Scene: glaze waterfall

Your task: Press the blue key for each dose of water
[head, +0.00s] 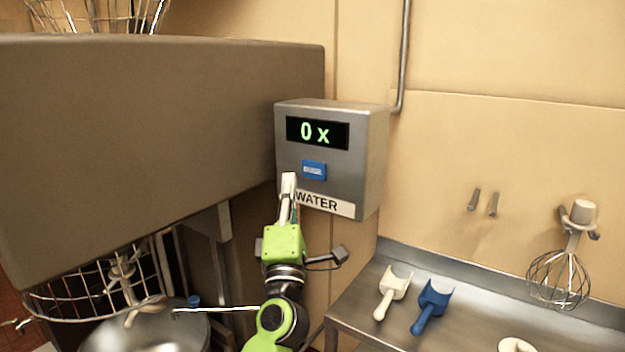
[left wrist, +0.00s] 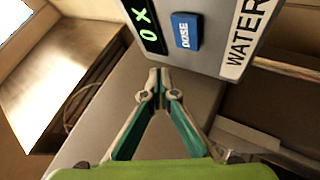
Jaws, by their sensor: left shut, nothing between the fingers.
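The water box (head: 365,150) is a grey unit on the wall with a display (head: 318,133) reading "0 x". Its blue key (head: 314,170) sits below the display, above a "WATER" label. In the left wrist view the blue key (left wrist: 186,31) reads "DOSE". My left gripper (head: 289,178) is shut and empty, its tips just below and left of the key in the head view. In the left wrist view the shut fingertips (left wrist: 157,75) appear apart from the key. My right gripper is not in view.
A large grey housing (head: 150,140) fills the left, with a metal bowl (head: 150,335) and wire guard (head: 85,298) below. A steel table (head: 460,325) at right holds a white scoop (head: 392,290) and a blue scoop (head: 431,304). A whisk (head: 560,275) hangs on the wall.

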